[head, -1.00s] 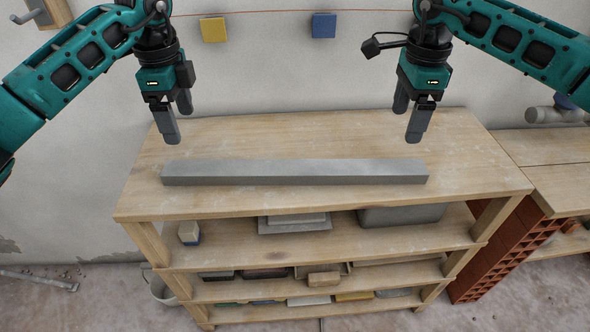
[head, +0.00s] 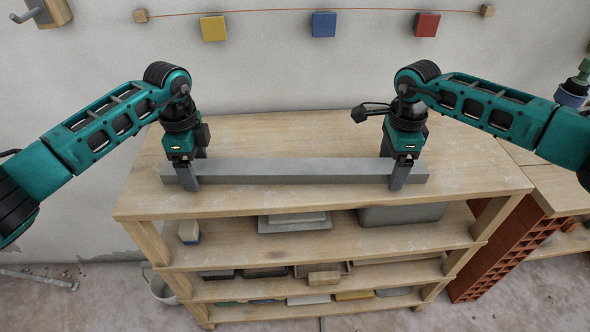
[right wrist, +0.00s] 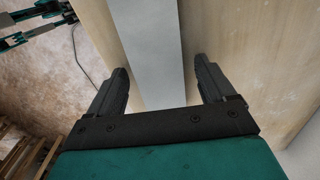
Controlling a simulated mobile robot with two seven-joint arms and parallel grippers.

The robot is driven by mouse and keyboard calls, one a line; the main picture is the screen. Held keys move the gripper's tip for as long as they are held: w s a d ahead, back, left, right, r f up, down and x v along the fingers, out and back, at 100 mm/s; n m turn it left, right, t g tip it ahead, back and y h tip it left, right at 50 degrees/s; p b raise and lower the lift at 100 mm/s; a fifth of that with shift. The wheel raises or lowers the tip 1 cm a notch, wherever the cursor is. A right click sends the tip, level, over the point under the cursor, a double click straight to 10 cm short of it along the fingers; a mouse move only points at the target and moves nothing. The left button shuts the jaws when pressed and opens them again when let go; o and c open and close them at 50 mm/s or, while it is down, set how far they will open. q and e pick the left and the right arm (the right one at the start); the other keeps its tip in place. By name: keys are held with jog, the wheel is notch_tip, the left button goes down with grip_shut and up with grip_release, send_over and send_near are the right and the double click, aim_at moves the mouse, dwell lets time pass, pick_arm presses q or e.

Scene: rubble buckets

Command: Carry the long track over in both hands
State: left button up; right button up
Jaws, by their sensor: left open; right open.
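The long grey track (head: 295,172) lies flat along the top of the wooden shelf unit (head: 240,204). My left gripper (head: 190,170) is open at the track's left end, with one finger in front of it and the other behind. My right gripper (head: 393,172) is open near the track's right end, also with its fingers on either side. In the right wrist view the track (right wrist: 154,50) runs between the two open fingers (right wrist: 163,88), with a gap on each side. The track's parts behind the front fingers are hidden.
Lower shelves hold a grey bin (head: 400,215), grey slabs (head: 294,222) and several small blocks. Red hollow bricks (head: 495,250) stand at the right beside a second wooden surface (head: 560,185). Coloured squares hang on the back wall. The shelf top around the track is clear.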

pick_arm(q)
jog(key=shift+f, duration=0.1)
jog(key=shift+c, duration=0.4)
pick_arm(e)
jog(key=shift+c, duration=0.4)
pick_arm(q)
grip_shut()
pick_arm(e)
grip_shut()
